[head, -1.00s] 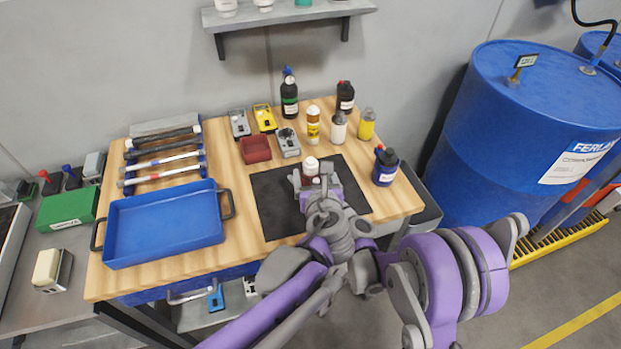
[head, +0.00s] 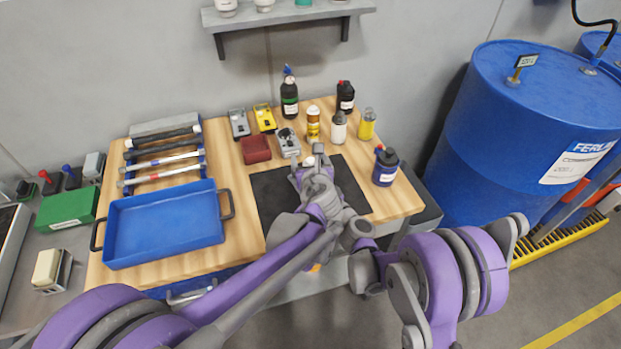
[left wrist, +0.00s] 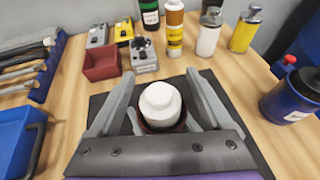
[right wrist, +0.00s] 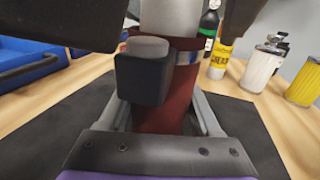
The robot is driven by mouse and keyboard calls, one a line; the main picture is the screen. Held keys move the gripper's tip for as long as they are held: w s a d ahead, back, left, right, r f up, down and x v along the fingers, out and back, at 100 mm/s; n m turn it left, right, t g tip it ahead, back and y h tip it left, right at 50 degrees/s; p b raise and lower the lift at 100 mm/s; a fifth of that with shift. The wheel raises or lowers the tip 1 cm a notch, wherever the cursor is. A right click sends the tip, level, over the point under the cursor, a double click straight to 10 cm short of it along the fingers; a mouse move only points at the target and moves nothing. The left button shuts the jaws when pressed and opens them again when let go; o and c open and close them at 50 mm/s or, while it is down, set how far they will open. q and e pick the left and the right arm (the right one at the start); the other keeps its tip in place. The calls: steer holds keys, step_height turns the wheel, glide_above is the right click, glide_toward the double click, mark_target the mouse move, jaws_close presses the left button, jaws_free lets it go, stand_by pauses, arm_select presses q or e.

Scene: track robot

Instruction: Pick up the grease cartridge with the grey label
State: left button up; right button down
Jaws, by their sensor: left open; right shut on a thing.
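A dark red cartridge with a white cap (left wrist: 160,105) stands upright over the black mat (head: 268,200); its body also shows in the right wrist view (right wrist: 160,118). No label on it can be read, so I cannot tell if it is grey. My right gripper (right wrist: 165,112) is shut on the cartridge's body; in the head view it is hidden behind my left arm. My left gripper (left wrist: 157,88) is open, with a finger on each side of the white cap; it also shows in the head view (head: 311,168). I cannot tell whether its fingers touch the cartridge.
A yellow-labelled grease cartridge (head: 313,124), several bottles and a dark red box (head: 256,150) stand behind the mat. A blue bottle (head: 385,167) stands to the right. A blue tray (head: 165,225) and a rack of tubes (head: 163,160) lie left.

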arm_select(q)
jaws_close()
stand_by(0.5)
step_height(320, 180, up, 18)
stand_by(0.4)
arm_select(e)
jaws_free()
